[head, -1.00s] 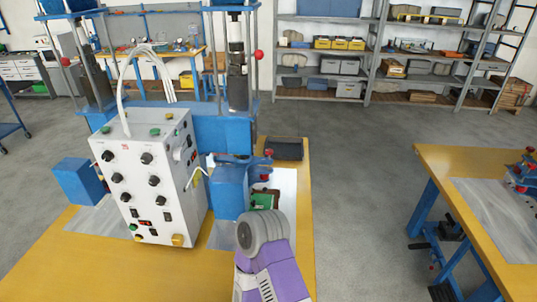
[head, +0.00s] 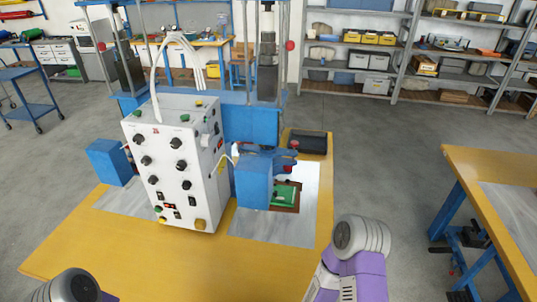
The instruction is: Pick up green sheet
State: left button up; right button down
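The green sheet (head: 284,195) lies flat in a brown frame at the right side of the blue welding machine (head: 256,181). Part of it is hidden behind a blue block of the machine. My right arm shows at the lower right with a grey rounded joint and purple links, apart from the sheet. Neither gripper's fingers are in view.
A white control box (head: 172,166) with knobs stands on the yellow table (head: 190,257). A grey plate (head: 308,215) lies under the sheet's frame. A dark tray (head: 305,143) sits at the table's far right corner. Another yellow table (head: 477,166) stands to the right across a gap.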

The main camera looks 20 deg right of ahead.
aim_at(286, 195)
jog(key=z, duration=0.5)
jog(key=k, duration=1.2)
jog(key=z, duration=1.45)
jog(key=i, duration=2.05)
jog(key=u, duration=0.5)
jog(key=i, duration=1.45)
jog(key=u, duration=1.25)
